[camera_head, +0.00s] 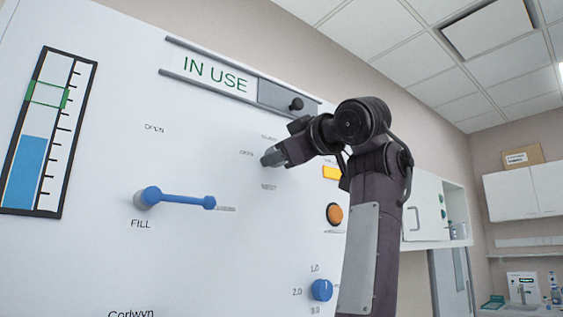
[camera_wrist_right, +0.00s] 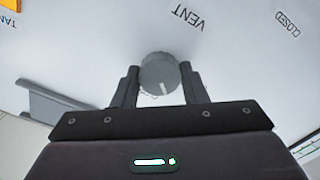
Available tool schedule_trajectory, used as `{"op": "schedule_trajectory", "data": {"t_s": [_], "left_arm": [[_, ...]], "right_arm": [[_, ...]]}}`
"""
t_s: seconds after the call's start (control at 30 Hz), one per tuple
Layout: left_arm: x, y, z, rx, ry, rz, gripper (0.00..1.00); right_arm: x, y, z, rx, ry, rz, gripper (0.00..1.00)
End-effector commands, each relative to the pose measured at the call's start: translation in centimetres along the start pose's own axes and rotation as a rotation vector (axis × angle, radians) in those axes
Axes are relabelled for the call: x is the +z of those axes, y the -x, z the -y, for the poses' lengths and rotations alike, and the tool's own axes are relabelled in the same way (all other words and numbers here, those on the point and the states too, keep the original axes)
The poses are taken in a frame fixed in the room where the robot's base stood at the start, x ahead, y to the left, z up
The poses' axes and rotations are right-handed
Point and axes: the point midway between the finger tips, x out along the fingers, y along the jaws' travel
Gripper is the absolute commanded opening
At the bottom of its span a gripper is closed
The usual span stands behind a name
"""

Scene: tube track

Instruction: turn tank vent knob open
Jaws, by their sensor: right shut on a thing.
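The vent knob (camera_head: 268,159) is a small round grey knob on the white wall panel (camera_head: 110,260). It also shows in the right wrist view (camera_wrist_right: 158,72), with VENT and CLOSED lettered on the panel nearby. A white mark on the knob points down in that view, away from the word VENT. The small labels around it are hard to read in the head view. My right gripper (camera_head: 275,155) is shut on the knob, with one dark finger on each side of it in the right wrist view (camera_wrist_right: 160,85). My left gripper is out of view.
A blue FILL lever (camera_head: 180,199) lies to the left below the knob. An IN USE slider (camera_head: 215,76) runs above. A yellow tag (camera_head: 332,172), an orange button (camera_head: 334,214) and a blue dial (camera_head: 321,290) are to the right. A level gauge (camera_head: 45,135) is far left.

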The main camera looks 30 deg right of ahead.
Motion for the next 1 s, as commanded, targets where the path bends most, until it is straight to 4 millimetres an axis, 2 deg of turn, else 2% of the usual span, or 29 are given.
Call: {"op": "schedule_trajectory", "data": {"t_s": [0.2, 0.6, 1.0], "left_arm": [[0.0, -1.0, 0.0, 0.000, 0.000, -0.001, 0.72], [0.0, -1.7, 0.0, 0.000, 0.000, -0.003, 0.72], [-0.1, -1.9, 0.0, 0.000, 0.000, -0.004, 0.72]], "right_arm": [[0.1, 0.1, 0.0, 0.001, 0.205, -0.001, 0.16], [0.0, 0.1, -0.1, 0.002, 0.550, -0.002, 0.16], [-0.1, 0.1, 0.0, 0.002, 0.738, -0.002, 0.16]]}}
